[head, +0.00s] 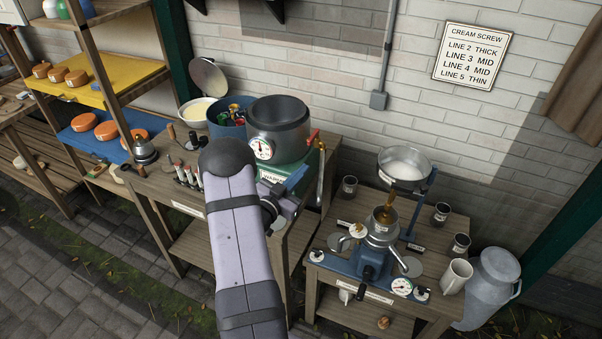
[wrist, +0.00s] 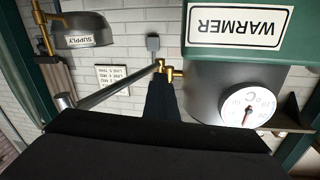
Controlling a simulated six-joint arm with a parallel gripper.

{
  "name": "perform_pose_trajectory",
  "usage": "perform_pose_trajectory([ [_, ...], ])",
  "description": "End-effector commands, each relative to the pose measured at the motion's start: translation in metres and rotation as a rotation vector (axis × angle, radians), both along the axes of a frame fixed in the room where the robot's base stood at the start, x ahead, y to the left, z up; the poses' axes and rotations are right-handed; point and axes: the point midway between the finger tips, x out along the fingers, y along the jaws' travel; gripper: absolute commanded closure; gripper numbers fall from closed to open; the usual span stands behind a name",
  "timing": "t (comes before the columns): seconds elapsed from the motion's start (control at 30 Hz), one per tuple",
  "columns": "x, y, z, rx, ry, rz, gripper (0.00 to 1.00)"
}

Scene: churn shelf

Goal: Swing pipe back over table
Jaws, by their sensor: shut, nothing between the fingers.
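The warmer (head: 278,138), a grey pot on a green base with a dial, stands on the left table (head: 335,150). In the wrist view, where the warmer's label is upside down, a grey tube (wrist: 110,88) runs from a brass fitting (wrist: 161,66) on the warmer. My gripper (head: 298,177) is shut and empty, its dark blue fingers close to the pipe. In the wrist view its tips (wrist: 160,76) overlap the fitting; contact is unclear.
To the right, the supply bowl (head: 405,165) stands above a blue separator (head: 374,262) on a lower table, with several cups around. A milk can (head: 492,285) stands beyond. A blue tub (head: 227,122) and small bottles crowd the left table. A gap separates the tables.

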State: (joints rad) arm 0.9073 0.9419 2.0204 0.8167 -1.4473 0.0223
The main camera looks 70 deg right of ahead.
Motion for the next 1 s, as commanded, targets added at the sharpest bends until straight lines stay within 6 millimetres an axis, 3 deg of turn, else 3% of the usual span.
perform_pose_trajectory([
  [0.2, 0.000, 0.000, 0.000, 0.000, 0.000, 0.000, 1.00],
  [0.33, 0.000, 0.000, 0.000, 0.000, 0.000, 0.000, 0.71],
  [0.73, 0.001, 0.004, -0.001, 0.000, 0.000, 0.001, 0.70],
  [1.0, 0.007, 0.035, -0.003, 0.000, 0.000, 0.005, 0.70],
])
